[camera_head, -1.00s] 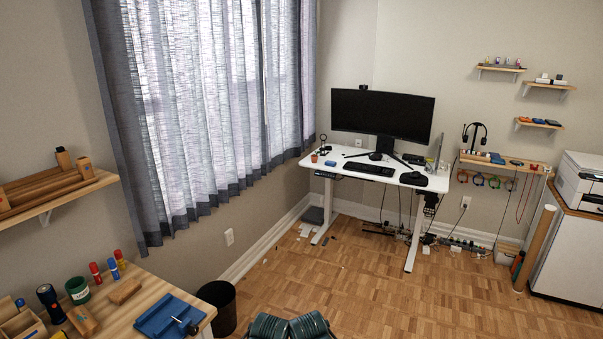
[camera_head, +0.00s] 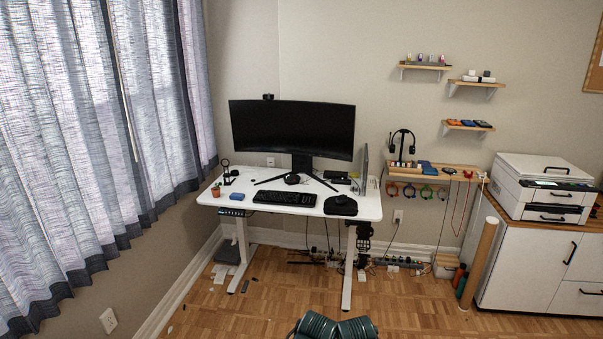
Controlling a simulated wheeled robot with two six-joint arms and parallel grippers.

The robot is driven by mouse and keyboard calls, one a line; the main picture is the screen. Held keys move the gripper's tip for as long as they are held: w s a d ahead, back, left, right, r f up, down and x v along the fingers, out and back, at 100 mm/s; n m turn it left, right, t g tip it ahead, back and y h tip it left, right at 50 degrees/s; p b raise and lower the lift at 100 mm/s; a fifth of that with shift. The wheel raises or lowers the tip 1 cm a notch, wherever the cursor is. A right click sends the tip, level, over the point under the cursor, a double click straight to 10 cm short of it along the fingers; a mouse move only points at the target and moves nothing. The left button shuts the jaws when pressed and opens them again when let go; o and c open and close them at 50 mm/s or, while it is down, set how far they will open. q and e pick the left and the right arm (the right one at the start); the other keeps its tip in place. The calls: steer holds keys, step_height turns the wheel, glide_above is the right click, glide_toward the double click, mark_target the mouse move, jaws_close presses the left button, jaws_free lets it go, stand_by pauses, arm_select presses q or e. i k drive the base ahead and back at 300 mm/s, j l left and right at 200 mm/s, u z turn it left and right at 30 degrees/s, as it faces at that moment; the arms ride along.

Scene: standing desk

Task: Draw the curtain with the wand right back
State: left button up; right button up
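The curtain (camera_head: 75,150) hangs along the left wall over the window, light woven cloth with dark blue-grey borders. A dark vertical edge (camera_head: 127,80) runs down within it, and another (camera_head: 190,85) stands near its far end. Daylight shows through the cloth, which covers the window across this view. Neither of my grippers is in view.
A white standing desk (camera_head: 352,204) with a monitor (camera_head: 290,130) stands ahead in the corner. A cardboard tube (camera_head: 478,262) leans by a white cabinet (camera_head: 535,265) with a printer (camera_head: 540,187).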

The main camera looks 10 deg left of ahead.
mark_target(93, 18)
steer(key=i+u, duration=0.4)
steer(key=i, duration=0.25)
steer(key=i+l+u, duration=0.2)
steer(key=i+u, duration=0.25)
steer(key=i, duration=0.15)
steer(key=i+u, duration=0.25)
steer(key=u, duration=0.15)
steer(key=i+u, duration=0.25)
steer(key=u, duration=0.2)
steer(key=i+l+u, duration=0.1)
steer(key=i+u, duration=0.15)
steer(key=u, duration=0.15)
steer(key=i+l+u, duration=0.2)
steer(key=u, duration=0.25)
steer(key=i+l+u, duration=0.2)
steer(key=i, duration=0.1)
